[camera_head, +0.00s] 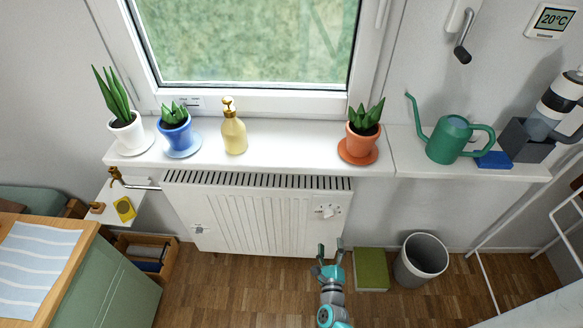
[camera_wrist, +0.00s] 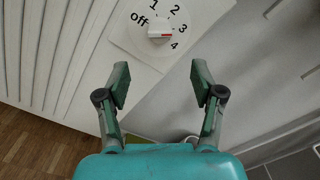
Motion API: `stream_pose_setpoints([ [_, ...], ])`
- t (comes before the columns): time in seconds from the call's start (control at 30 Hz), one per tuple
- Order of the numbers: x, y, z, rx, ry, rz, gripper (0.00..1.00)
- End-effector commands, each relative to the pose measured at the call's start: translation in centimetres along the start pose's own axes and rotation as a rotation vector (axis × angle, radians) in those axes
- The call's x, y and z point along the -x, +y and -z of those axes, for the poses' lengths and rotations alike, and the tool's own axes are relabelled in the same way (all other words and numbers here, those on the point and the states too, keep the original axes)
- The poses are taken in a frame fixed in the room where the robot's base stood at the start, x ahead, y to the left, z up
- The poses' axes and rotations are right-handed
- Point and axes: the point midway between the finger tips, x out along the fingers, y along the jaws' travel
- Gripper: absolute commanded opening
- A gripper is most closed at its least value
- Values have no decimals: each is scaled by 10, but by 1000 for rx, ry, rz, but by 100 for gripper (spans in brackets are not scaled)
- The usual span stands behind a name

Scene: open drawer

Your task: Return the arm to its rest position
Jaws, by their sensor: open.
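My gripper (camera_head: 330,250) is in front of the lower right part of the white radiator (camera_head: 255,215) in the head view, above the wooden floor. In the wrist view my gripper (camera_wrist: 161,85) is open, with two green-grey fingers apart and nothing between them. A white dial (camera_wrist: 159,27) marked off, 1, 2, 3 and 4 shows just beyond the fingertips; I cannot tell how far away it is. The same dial (camera_head: 327,211) sits at the radiator's upper right in the head view.
A windowsill (camera_head: 285,150) above the radiator bears potted plants, a yellow bottle (camera_head: 233,133) and a green watering can (camera_head: 449,139). A grey bin (camera_head: 420,259) and a green box (camera_head: 371,268) stand right of my gripper. A green cabinet (camera_head: 105,280) is at the left.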

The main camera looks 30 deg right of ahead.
Motion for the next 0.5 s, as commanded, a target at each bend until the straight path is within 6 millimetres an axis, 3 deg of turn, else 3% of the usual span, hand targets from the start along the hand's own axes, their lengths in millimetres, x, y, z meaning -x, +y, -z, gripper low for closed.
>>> stream_pose_setpoints([
  [0.27,11,-1,-2,48,-10,-14,67],
  [0.37,35,-4,-6,164,-35,-47,67],
  [0.5,84,-15,-20,424,-100,-104,67],
])
